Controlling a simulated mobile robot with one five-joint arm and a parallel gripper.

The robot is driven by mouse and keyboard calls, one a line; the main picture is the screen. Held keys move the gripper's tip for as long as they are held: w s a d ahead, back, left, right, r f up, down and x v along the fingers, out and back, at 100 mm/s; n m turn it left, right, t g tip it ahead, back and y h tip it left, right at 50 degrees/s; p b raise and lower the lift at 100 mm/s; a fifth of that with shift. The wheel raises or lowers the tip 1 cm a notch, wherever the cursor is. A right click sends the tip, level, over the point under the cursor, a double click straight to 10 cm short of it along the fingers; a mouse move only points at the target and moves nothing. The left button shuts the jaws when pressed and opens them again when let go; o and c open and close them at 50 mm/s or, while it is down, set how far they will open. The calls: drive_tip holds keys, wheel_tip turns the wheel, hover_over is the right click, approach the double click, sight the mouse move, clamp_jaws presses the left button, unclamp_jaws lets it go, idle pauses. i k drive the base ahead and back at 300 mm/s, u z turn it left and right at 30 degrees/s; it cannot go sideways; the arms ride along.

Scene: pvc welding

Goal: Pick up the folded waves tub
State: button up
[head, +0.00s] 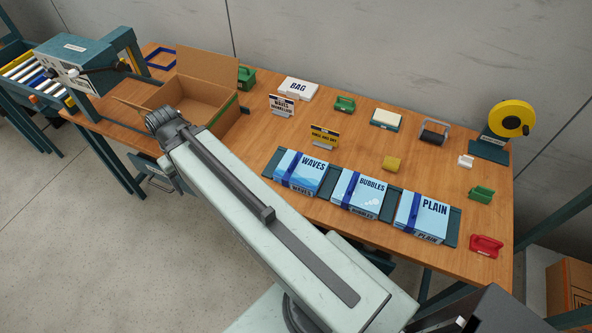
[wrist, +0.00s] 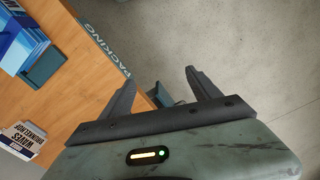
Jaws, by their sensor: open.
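The folded waves tub (head: 302,172) is a flat light-blue pack with a dark blue band. It lies at the left end of a row on a dark green rack (head: 270,165), beside the bubbles pack (head: 360,193) and the plain pack (head: 422,215). In the wrist view, what looks like the waves tub (wrist: 18,45) is cut off at the left edge. My gripper (wrist: 163,88) is open, with nothing between its fingers, over the table's front edge and the floor. It is apart from the tub. In the head view my arm's far end hides the fingers.
An open cardboard box (head: 210,88) stands behind my arm's end. A white waves sign (head: 282,105) and a yellow sign (head: 324,136) stand behind the row. A tape dispenser (head: 510,122) and a red item (head: 486,246) are at the right.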

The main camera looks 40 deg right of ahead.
sight(305, 174)
drive_tip(key=k, duration=1.75)
drive_tip(key=u, duration=1.15)
drive_tip(key=i, duration=1)
drive_tip(key=u, duration=0.05)
